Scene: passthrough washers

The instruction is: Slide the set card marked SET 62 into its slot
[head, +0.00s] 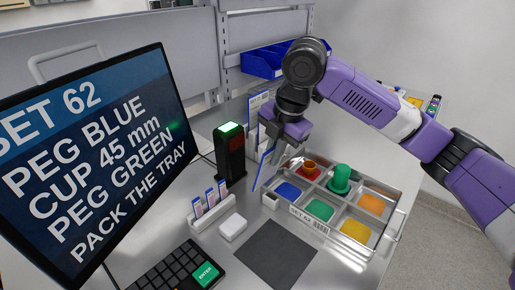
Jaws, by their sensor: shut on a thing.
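My gripper (270,158) points down at the left side of the tray (396,222). It is shut on a thin blue-edged card (262,169), seen almost edge-on and tilted beside the tray's left end. The print on this card cannot be read. The tray's front bears a label (309,220) that reads SET 62. A red ring-shaped piece (310,167) and a green peg (341,178) stand in its back compartments. The card slot cannot be made out.
A screen (85,150) lists SET 62. A dark device with a lit green top (229,150) stands just left of the gripper. A small rack (213,213) holds several cards. A white block (233,227), dark mat (275,253) and keyboard (172,275) lie in front. Blue bins (263,63) stand behind.

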